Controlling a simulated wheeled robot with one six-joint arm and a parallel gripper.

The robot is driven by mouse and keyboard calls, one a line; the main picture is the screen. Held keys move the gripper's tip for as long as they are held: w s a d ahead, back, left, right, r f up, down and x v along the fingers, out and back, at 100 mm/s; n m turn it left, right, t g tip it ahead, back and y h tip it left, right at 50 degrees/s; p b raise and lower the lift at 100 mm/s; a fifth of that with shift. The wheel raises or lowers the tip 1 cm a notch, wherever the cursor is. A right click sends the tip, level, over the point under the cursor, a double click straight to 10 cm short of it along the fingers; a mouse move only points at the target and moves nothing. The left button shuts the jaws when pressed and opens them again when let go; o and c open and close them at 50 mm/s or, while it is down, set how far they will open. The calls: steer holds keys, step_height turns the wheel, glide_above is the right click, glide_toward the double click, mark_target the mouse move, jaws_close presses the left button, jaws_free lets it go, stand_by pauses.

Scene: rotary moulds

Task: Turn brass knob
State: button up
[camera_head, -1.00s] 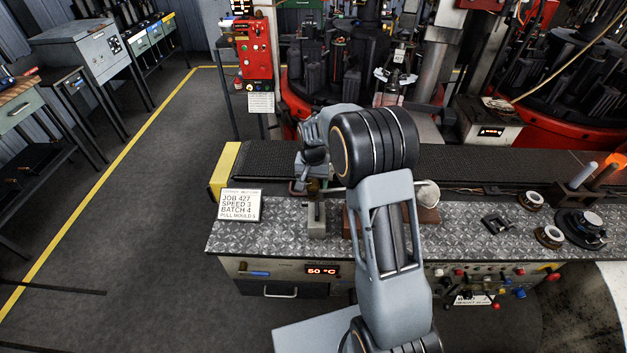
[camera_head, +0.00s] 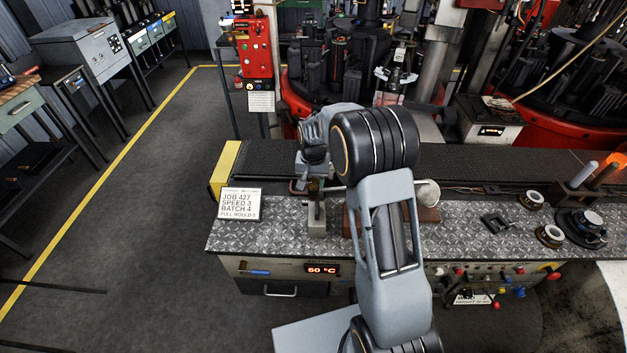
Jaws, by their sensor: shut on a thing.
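The brass knob (camera_head: 314,188) is a small dark-gold piece at the top of a pale grey post (camera_head: 316,222) on the bench, left of my arm. My gripper (camera_head: 312,184) reaches down over it from above and is shut on it. The knob is mostly hidden by the jaws and wrist, so its turn angle cannot be made out.
A patterned metal bench top (camera_head: 460,235) carries round dark fittings (camera_head: 549,236) at right. A dark conveyor (camera_head: 270,160) with a yellow end guard (camera_head: 225,170) runs behind.

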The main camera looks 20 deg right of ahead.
mark_target(313, 181)
steer(key=n+b, duration=0.1)
steer(key=n, duration=0.3)
steer(key=shift+n+b, duration=0.55)
steer(key=shift+n, duration=1.05)
steer(key=o, duration=0.9)
step_height(313, 181, up, 14)
steer(key=shift+f+b, duration=0.1)
steer(key=shift+b, duration=0.55)
